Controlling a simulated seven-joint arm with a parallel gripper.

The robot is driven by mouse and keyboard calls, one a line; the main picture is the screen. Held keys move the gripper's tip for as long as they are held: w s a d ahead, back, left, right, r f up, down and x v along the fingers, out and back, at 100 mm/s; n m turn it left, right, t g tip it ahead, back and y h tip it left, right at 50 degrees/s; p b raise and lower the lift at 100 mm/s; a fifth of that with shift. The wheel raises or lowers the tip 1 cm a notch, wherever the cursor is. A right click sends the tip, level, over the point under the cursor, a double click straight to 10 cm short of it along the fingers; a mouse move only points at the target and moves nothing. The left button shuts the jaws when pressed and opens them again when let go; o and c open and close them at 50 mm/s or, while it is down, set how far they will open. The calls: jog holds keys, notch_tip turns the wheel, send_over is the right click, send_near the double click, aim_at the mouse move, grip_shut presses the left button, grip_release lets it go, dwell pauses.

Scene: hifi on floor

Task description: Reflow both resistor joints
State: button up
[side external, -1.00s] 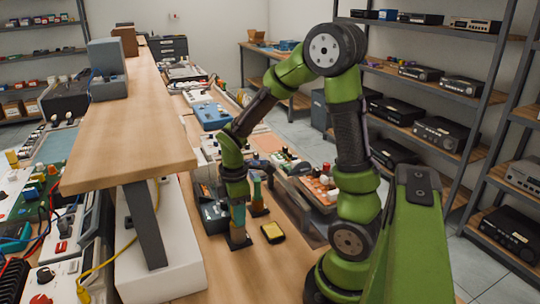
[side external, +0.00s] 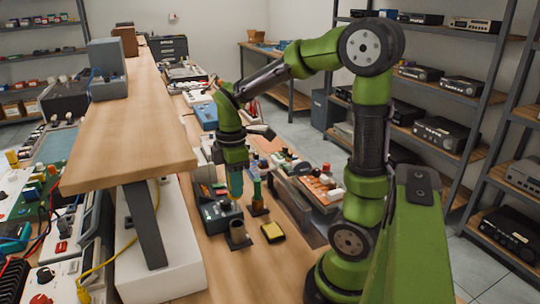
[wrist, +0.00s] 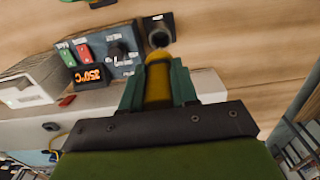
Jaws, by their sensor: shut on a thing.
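My gripper (side external: 236,190) is shut on a yellow-orange handle (wrist: 158,85), which shows between its teal fingers in the wrist view. The handle looks like a soldering iron's; its tip is hidden. The gripper is above a dark cup-like stand (side external: 238,236) on the bench. The stand's dark round opening (wrist: 160,32) lies just ahead of the handle in the wrist view. I cannot tell whether the tip is clear of it. A blue-grey station (side external: 218,214) stands beside it; its lit orange display (wrist: 92,76) shows in the wrist view. I cannot make out the resistor joints.
A second stand with a green-handled tool (side external: 257,194) is just right of my gripper. A yellow pad in a dark tray (side external: 272,232) lies in front. A raised wooden shelf (side external: 135,120) borders the left. Bare bench (side external: 235,275) lies nearer the camera.

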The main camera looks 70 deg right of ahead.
jog(key=shift+r, duration=0.55)
jog(key=s+d+r+m, duration=0.3)
jog(key=s+d+m, duration=0.6)
jog(key=s+d, duration=0.9)
jog(key=shift+w+d+f, duration=0.1)
jog(key=shift+w+f, duration=0.15)
jog(key=shift+f, duration=0.5)
jog(key=shift+w+d+f, duration=0.1)
jog(key=shift+w+f, duration=0.15)
jog(key=shift+f, duration=0.45)
jog(key=shift+w+d+f, duration=0.1)
jog(key=shift+w+f, duration=0.15)
jog(key=shift+f, duration=0.5)
jog(key=shift+f, duration=0.4)
dwell(1.0)
notch_tip(320, 180, up, 5)
jog(key=shift+f, duration=0.2)
dwell(0.6)
